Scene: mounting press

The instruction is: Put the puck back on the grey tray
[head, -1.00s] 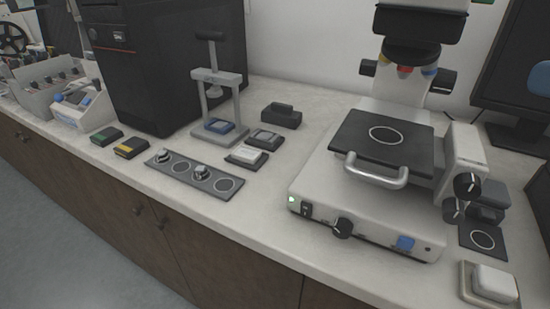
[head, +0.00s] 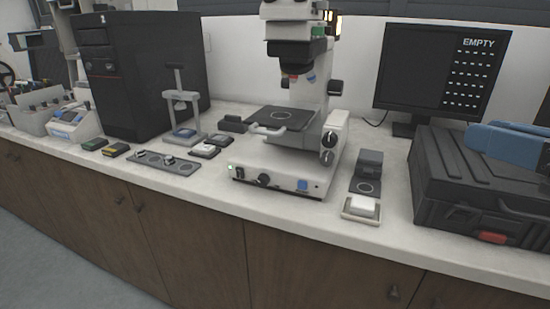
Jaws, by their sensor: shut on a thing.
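The grey tray (head: 178,165) is a long flat strip with a row of round ring marks, left of centre near the counter's front edge. One small metallic puck (head: 168,160) stands on it near the middle. A puck also shows at its left end in the earlier view; it is too small to make out clearly now. At least one ring, at the right end, is bare. My gripper is not in view, and no held puck shows. A blue part at the right edge appears to be my arm.
A microscope (head: 300,80) with an empty ringed stage stands mid-counter. A press (head: 181,98) stands behind the tray. A ringed dark pad (head: 367,187) is bare. A white block (head: 362,205) sits in a shallow dish. A black case (head: 470,185) and monitor (head: 432,75) reading "EMPTY" are at right.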

